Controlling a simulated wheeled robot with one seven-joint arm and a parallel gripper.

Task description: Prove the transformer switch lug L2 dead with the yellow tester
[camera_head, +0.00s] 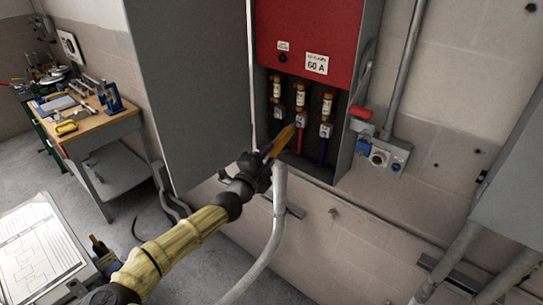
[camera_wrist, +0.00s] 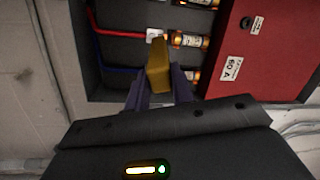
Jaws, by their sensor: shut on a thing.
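The yellow tester (camera_head: 283,139) is held in my gripper (camera_head: 265,160), pointing up and right into the open switch box in the head view. In the wrist view the tester (camera_wrist: 158,68) sits between the dark fingers of my gripper (camera_wrist: 160,92). Three lugs sit in a row below the fuses. The middle lug (camera_head: 300,118) has a red wire and also shows in the wrist view (camera_wrist: 154,34), just beyond the tester's tip. I cannot tell whether they touch. No lug marking reads as L2. The right lug (camera_head: 326,130) has a blue wire.
The grey box door (camera_head: 190,90) stands open at the left. A red panel marked 60 A (camera_head: 300,30) covers the upper box. A red-ended handle (camera_head: 361,112) sits at the box's right side. A grey conduit (camera_head: 277,215) rises just below my gripper. A workbench (camera_head: 105,128) stands at the left.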

